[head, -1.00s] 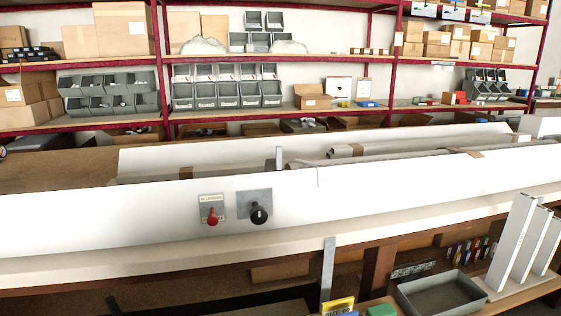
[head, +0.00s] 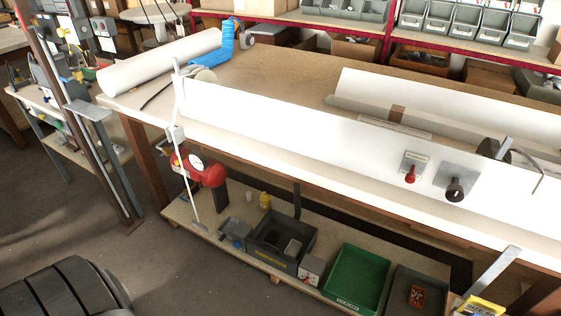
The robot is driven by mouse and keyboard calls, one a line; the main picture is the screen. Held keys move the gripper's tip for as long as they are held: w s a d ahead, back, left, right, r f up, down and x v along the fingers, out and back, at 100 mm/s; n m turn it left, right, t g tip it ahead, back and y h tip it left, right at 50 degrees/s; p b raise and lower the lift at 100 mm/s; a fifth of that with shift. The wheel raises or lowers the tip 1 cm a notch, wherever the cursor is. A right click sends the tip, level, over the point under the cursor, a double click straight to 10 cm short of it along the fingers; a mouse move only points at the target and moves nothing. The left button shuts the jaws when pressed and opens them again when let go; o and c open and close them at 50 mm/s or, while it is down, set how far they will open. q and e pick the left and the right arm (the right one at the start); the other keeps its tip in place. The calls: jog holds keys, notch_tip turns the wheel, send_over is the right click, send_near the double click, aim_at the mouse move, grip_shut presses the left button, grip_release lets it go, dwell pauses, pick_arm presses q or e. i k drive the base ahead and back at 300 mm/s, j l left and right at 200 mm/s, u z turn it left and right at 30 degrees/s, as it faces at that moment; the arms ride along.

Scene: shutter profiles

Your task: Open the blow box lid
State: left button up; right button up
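A long white trough-like box (head: 290,118) runs along the workbench, with a tall white front panel. A red knob (head: 410,175) and a black knob (head: 455,190) sit on grey plates on this panel. A second white panel (head: 440,92) stands behind it, and grey profiles (head: 362,110) lie between the two. I cannot tell whether this is the blow box, and no part is clearly recognisable as its lid. Neither of my grippers is in view.
A low shelf below holds a green crate (head: 357,277), a dark grey bin (head: 281,242) and a red device (head: 203,172). Floor (head: 190,275) is open in front at the left.

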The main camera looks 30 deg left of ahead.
aim_at(261, 244)
jog(key=u, duration=1.1)
jog(key=i+j, duration=0.1)
jog(key=i+z, duration=0.05)
jog(key=i, duration=0.05)
